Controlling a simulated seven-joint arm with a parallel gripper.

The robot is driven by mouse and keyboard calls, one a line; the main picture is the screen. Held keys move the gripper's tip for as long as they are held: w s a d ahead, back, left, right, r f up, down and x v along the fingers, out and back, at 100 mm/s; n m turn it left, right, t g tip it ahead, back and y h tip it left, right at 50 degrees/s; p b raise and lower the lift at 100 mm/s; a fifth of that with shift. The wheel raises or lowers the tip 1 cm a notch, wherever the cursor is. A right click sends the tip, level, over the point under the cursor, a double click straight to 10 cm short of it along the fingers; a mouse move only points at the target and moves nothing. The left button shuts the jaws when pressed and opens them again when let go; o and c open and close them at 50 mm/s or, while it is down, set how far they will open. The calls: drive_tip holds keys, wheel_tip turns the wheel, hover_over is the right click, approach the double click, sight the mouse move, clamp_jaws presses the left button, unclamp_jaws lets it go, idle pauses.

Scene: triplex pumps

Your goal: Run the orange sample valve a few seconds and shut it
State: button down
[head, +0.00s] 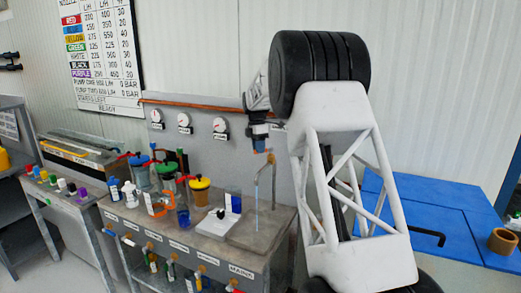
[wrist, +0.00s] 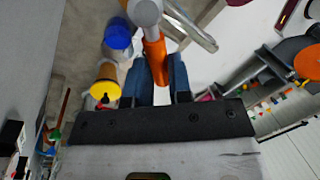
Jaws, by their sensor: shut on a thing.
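The orange sample valve handle (wrist: 154,47) lies between the two blue fingers of my gripper (wrist: 157,82) in the wrist view. My gripper is shut on it. The handle joins a grey valve body (wrist: 145,12), and a grey spout (wrist: 190,25) slants off to the right. In the head view my gripper (head: 261,143) is at the top of the bent sample pipe (head: 274,190), with a bit of orange below the fingers. A thin pale bluish line (head: 257,212) runs from the spout down to the grey slab (head: 240,234); it looks like a stream.
Left of the pipe, the bench holds a blue cup (head: 183,217), a yellow-lidded jar (head: 199,190), a white board (head: 213,230) and several bottles. Gauges (head: 184,121) hang on the panel behind. A blue bench top (head: 450,222) stands at right.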

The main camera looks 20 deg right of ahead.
drive_tip(key=shift+w+d+m+t+y, duration=0.1)
drive_tip(key=shift+w+d+m+y, duration=0.4)
drive_tip(key=shift+m, duration=1.1)
drive_tip(key=shift+w+d+m+t+y, duration=0.15)
drive_tip(key=shift+w+m, duration=0.7)
drive_tip(key=shift+m, duration=0.75)
drive_tip(key=shift+w+d+m+t+y, duration=0.1)
drive_tip(key=shift+w+d+m+y, duration=0.4)
drive_tip(key=shift+m, duration=1.1)
drive_tip(key=shift+w+a+h, duration=0.15)
drive_tip(key=shift+w+h, duration=0.05)
drive_tip(key=shift+h, duration=0.05)
drive_tip(key=c, duration=1)
unclamp_jaws()
drive_tip(key=shift+c, duration=0.2)
wheel_tip(320, 180, up, 8)
drive_tip(key=w+d, duration=0.1)
drive_tip(key=shift+f, duration=0.15)
